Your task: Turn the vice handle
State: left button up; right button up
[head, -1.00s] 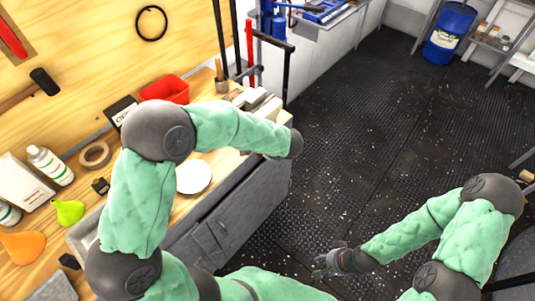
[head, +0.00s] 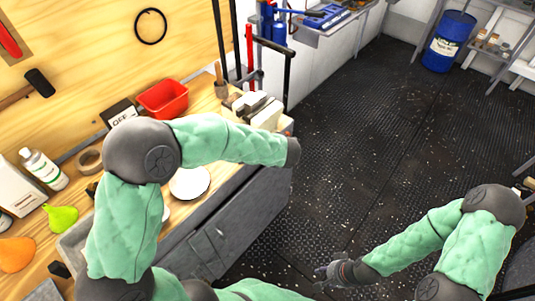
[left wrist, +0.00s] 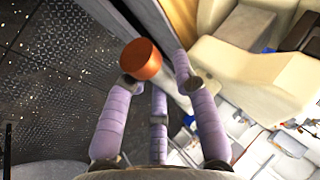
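The beige vice (head: 262,112) stands at the far right corner of the workbench; its pale body (left wrist: 240,62) fills the upper right of the left wrist view. An orange-brown round knob (left wrist: 141,58), which looks like the end of the vice handle, shows beyond my left fingertips, nearest the left finger. My left gripper (left wrist: 158,78) has its purple fingers spread apart, with nothing held between them. In the head view my left forearm and wrist hide that gripper. My right gripper (head: 330,272) hangs low over the floor, too small to judge.
The bench (head: 225,185) holds a red bin (head: 163,98), a white plate (head: 189,183), a tape roll (head: 89,161), bottles and funnels. A blue drum (head: 448,42) stands at the back right. The dark floor between is clear.

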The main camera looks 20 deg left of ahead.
pick_arm(q)
jog(key=shift+o, duration=0.5)
jog(key=shift+r, duration=0.15)
jog(key=v, duration=1.1)
jog(key=shift+s+d+r, duration=0.15)
jog(key=shift+s+r, duration=0.05)
jog(key=shift+r, duration=0.1)
